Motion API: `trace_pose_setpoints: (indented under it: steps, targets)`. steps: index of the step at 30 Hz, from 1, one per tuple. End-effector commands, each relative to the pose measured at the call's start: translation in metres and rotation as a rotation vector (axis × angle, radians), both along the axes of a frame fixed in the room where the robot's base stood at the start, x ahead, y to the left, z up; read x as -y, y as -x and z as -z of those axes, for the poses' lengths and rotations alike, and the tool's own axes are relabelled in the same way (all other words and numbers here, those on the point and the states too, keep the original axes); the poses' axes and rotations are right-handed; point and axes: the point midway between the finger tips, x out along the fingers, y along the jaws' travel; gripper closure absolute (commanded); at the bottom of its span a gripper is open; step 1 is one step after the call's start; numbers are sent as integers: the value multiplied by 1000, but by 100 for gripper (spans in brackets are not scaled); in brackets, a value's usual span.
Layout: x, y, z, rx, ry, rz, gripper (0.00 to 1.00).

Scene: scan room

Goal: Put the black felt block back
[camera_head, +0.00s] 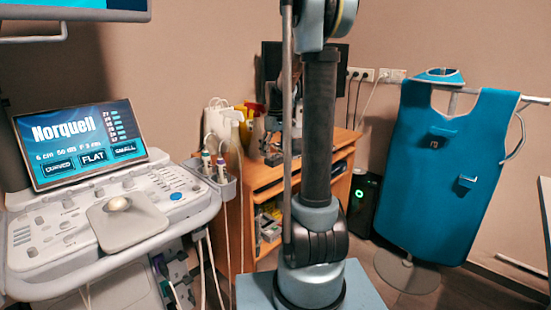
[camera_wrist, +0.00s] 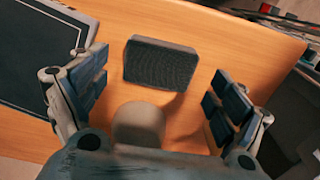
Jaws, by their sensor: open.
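In the wrist view, a black block (camera_wrist: 161,65) with a ribbed-looking dark face and a greyer top edge is on the orange wooden desk (camera_wrist: 215,45). It looks like the felt block. My gripper (camera_wrist: 158,92) is open, its two fingers spread wide apart on the left and right. The block is ahead of the gap between them, and neither finger touches it. A rounded grey-brown shape (camera_wrist: 138,123) shows between the fingers, nearer the palm; I cannot tell what it is. In the head view, my arm covers part of the desk, and I cannot make out the block there.
A dark panel with a pale border (camera_wrist: 40,50) lies left of the block. In the head view, the wooden desk (camera_head: 240,200) stands behind my arm. An ultrasound console (camera_head: 100,225) is at left, a blue apron (camera_head: 440,170) on a stand at right.

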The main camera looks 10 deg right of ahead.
Motion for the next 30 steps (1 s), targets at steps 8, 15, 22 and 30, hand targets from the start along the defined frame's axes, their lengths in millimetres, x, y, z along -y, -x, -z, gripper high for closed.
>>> trace_pose_setpoints:
  steps: [8,15,22,30]
  targets:
    - [0,0,-49,0,0,0,10]
    - [0,0,-78,0,0,-1,10]
    - [0,10,-87,4,0,10,10]
    - [-1,79,-84,34,-1,111,10]
